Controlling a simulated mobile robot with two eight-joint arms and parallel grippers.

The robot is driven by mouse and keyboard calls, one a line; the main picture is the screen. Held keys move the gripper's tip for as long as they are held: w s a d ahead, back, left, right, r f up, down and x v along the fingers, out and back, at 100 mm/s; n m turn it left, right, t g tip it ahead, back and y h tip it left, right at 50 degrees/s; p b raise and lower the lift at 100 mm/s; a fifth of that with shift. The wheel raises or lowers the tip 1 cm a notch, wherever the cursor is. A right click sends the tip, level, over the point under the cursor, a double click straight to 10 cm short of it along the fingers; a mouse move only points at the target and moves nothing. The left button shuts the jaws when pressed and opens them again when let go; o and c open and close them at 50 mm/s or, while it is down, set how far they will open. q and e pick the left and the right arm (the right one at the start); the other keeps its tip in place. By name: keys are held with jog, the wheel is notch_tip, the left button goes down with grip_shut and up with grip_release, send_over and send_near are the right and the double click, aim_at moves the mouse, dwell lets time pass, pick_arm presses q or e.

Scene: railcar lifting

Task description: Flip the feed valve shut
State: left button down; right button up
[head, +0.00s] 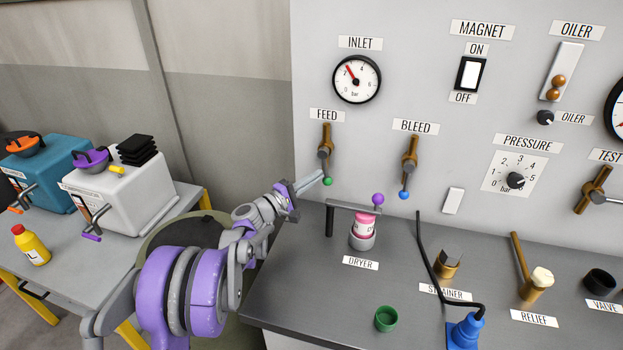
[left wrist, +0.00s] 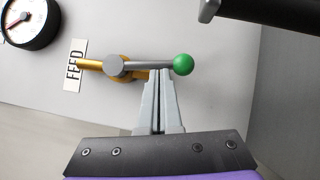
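The feed valve (head: 325,143) is a brass fitting on the grey panel under the FEED label (head: 327,115). Its grey lever hangs straight down, in line with the brass pipe, and ends in a green ball (head: 327,181). In the left wrist view the lever (left wrist: 145,65) runs sideways to the green ball (left wrist: 183,64). My left gripper (head: 317,176) comes in from the left, with its tips at the lever just above the ball. Its fingers (left wrist: 160,76) are together, tips beside the lever; I cannot tell whether they touch it. My right gripper is not in view.
The bleed valve (head: 409,155) with a blue ball hangs to the right. The dryer (head: 363,232) with its clamp bar (head: 345,204) stands on the bench (head: 300,310) below. The inlet gauge (head: 357,79) is above. A side table (head: 75,250) with two boxes stands at left.

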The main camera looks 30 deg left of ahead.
pick_arm(q)
jog(key=shift+w+d+r+n+t+y+b, duration=0.1)
jog(key=shift+w+d+r+n+t+b, duration=0.2)
jog(key=shift+d+n, duration=0.45)
jog(key=shift+w+d+n+t+y+p, duration=0.15)
jog(key=shift+d+n+t, duration=0.25)
jog(key=shift+d, duration=0.6)
jog(key=shift+w+d+r+n+t+y+b, duration=0.1)
jog(key=shift+w+d+r+n+t+b, duration=0.15)
jog(key=shift+d+n, duration=0.55)
jog(key=shift+d, duration=0.2)
jog(key=b+v, duration=0.1)
jog(key=v, duration=1)
jog(key=shift+b, duration=0.4)
jog(key=shift+w+a, duration=0.1)
jog(key=shift+f, duration=0.1)
